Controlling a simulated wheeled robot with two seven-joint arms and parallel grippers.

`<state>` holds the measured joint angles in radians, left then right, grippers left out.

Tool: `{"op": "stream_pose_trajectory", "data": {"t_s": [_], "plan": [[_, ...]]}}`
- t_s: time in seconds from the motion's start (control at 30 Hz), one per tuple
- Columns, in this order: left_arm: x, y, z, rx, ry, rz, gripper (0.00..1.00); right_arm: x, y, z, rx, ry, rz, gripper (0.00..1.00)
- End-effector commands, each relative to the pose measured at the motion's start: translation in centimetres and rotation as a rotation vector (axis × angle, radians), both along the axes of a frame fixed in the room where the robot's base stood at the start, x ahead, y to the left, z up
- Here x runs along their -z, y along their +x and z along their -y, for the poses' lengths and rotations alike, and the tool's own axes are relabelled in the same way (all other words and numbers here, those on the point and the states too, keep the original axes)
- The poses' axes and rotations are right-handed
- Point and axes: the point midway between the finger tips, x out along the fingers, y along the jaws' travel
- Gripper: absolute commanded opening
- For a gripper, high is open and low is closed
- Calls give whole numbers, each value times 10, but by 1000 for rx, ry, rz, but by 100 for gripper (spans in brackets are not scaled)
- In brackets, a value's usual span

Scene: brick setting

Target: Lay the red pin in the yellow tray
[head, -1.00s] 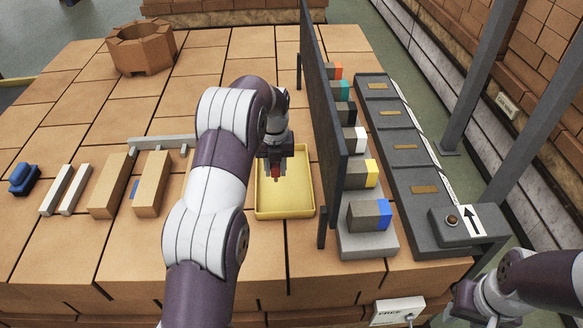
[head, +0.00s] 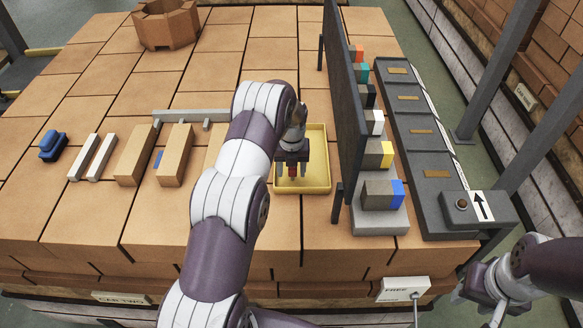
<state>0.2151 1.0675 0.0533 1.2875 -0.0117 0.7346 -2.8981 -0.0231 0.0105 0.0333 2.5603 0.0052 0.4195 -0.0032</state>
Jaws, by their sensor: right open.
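The yellow tray (head: 318,148) is a shallow open box on the brick table, left of the dark upright panel. My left gripper (head: 292,175) points down over the tray's left part. The red pin (head: 292,171) shows small and upright between its fingers, and the gripper appears shut on it. I cannot tell whether the pin's lower end touches the tray floor. My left forearm hides the tray's left edge in part. My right gripper (head: 487,298) is open and empty at the lower right, beyond the table's front edge, partly cut off by the frame.
A dark upright panel (head: 347,105) stands close to the tray's right. Behind it are coloured-ended blocks (head: 383,194) and a grey rail with a button (head: 461,204). Wooden blocks (head: 174,156), pale bars (head: 102,157) and a blue item (head: 53,146) lie left. A brick ring (head: 166,25) stands at the back.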

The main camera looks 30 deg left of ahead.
Motion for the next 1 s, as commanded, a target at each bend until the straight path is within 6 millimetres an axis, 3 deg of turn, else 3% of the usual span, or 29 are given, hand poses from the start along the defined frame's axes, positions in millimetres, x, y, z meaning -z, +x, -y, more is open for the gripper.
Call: {"op": "stream_pose_trajectory", "data": {"t_s": [0.17, 0.4, 0.43, 0.5, 0.6, 0.73, 0.87, 1.0], "plan": [[-9, 2, 0, 0, 1, 5, 57, 11, 0, 0, 0, 0, 0, 43], [-63, 1, 0, 0, 1, 7, 57, 46, 0, 0, 0, 0, 0, 43], [-74, 1, 1, 0, 2, 6, 57, 44, 0, 0, 0, 0, -1, 43], [-103, 0, 1, 0, 0, 1, 57, 16, 0, 0, 0, 0, 0, 43], [-118, 0, 1, 0, 0, 0, 57, 1, 0, 0, 0, 0, 1, 43], [-124, -2, 3, -29, 0, 1, 57, -3, 0, 0, 0, 0, 1, 43], [-137, -23, 22, -333, -2, 19, 57, -2, 0, 0, 0, 0, 0, 43], [-159, -79, 60, -1005, -23, 53, 57, -1, 0, 0, 0, 0, 0, 43]]}}
